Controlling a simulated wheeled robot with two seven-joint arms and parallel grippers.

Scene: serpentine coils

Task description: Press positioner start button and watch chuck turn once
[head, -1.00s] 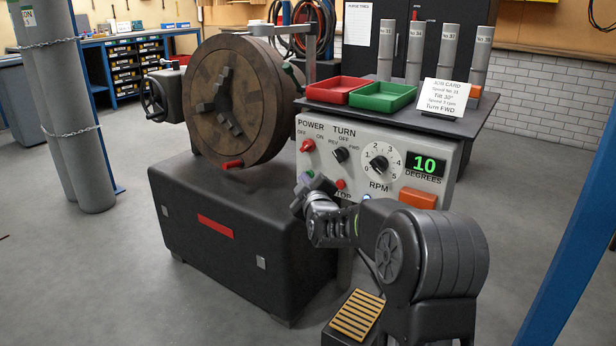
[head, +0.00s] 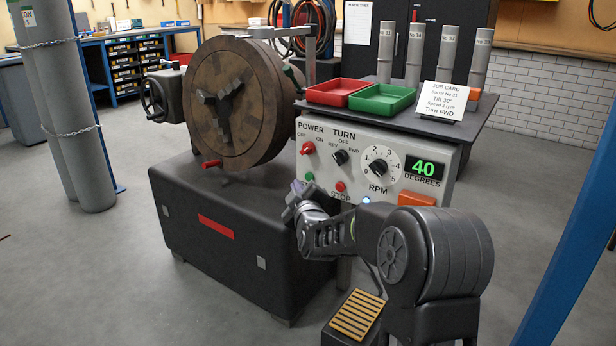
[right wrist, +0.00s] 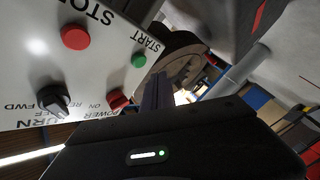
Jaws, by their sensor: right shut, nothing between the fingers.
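The round brown chuck (head: 225,110) with three dark jaws stands upright on the black positioner base (head: 235,255). The control panel (head: 310,157) is to its right. The green start button (head: 309,177) is uncovered at the panel's lower left; it also shows in the right wrist view (right wrist: 139,60). My right gripper (head: 295,191) is shut and empty, just below and left of the button, and looks apart from it. Its fingers show in the right wrist view (right wrist: 157,92). The display (head: 424,170) reads 40 degrees. My left gripper is out of view.
The red stop button (head: 340,186) is close to the right of the start button. The turn knob (head: 339,157) and RPM dial (head: 379,167) sit above. Red (head: 337,92) and green (head: 382,99) trays and a job card (head: 443,101) stand on the table.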

